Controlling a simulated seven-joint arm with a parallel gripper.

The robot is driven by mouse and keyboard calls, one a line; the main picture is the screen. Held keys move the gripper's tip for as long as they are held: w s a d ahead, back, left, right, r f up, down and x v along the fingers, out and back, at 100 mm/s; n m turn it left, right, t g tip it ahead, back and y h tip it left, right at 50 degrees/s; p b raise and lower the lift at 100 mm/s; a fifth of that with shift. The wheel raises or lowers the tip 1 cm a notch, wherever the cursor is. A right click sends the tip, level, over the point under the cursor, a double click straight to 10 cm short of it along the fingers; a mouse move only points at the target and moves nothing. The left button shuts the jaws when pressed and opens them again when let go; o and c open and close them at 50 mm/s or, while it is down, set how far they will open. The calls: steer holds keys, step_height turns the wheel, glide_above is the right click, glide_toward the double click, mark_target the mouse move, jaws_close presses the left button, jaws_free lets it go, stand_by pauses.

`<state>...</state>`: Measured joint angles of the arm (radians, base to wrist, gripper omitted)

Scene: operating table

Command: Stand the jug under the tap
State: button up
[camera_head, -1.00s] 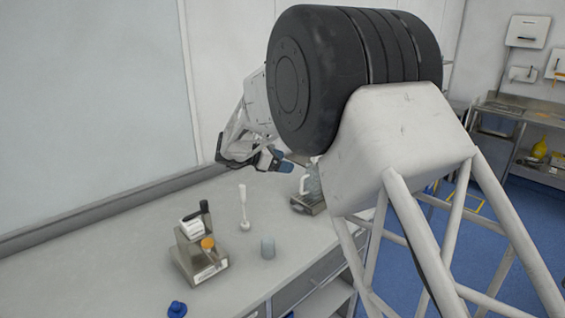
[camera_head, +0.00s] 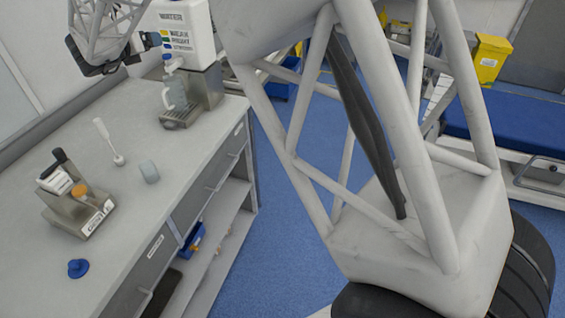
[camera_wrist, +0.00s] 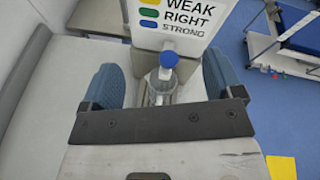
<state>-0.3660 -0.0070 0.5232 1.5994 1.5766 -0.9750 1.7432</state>
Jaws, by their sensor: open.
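The clear jug (camera_head: 177,92) stands upright on the drip tray (camera_head: 181,119) of the white water dispenser (camera_head: 188,18), below its tap (camera_head: 172,64). Its pale handle faces the left front. In the wrist view the jug (camera_wrist: 158,95) shows beneath the blue-topped tap (camera_wrist: 169,61), partly hidden by the tap and my gripper's dark crossbar. My gripper (camera_head: 153,40) is open beside the dispenser's upper left, above the jug's level. In the wrist view its two blue fingers (camera_wrist: 162,84) are spread to either side of the jug and tap, with nothing held.
A metal stand (camera_head: 85,208) with an orange-capped item, a white stirrer-like tool (camera_head: 108,140), a small grey-blue cup (camera_head: 149,172) and a blue knob-shaped piece (camera_head: 78,268) are on the counter (camera_head: 135,215). The counter's right edge lies close to the dispenser.

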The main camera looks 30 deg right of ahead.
steer(key=s+d+r+n+t+y, duration=0.3)
steer(key=s+r+n+y, duration=0.35)
steer(key=n, duration=0.45)
steer(key=s+d+n+g+y, duration=0.15)
steer(key=s+n+y, duration=0.35)
steer(key=s+n, duration=0.6)
steer(key=s+d+f+n+g, duration=0.3)
steer(key=s+n, duration=0.3)
steer(key=s, duration=0.6)
steer(key=s+d+f+n+g+h, duration=0.1)
steer(key=s+d+f+n+g, duration=0.3)
steer(key=s, duration=0.9)
steer(key=s+d+f+n+g+h, duration=0.1)
steer(key=s+d+f+n+g, duration=0.2)
steer(key=s+d+f+n, duration=0.2)
steer(key=s+n, duration=0.3)
steer(key=s, duration=0.4)
steer(key=shift+s+d+f, duration=0.2)
steer(key=shift+s+d, duration=0.15)
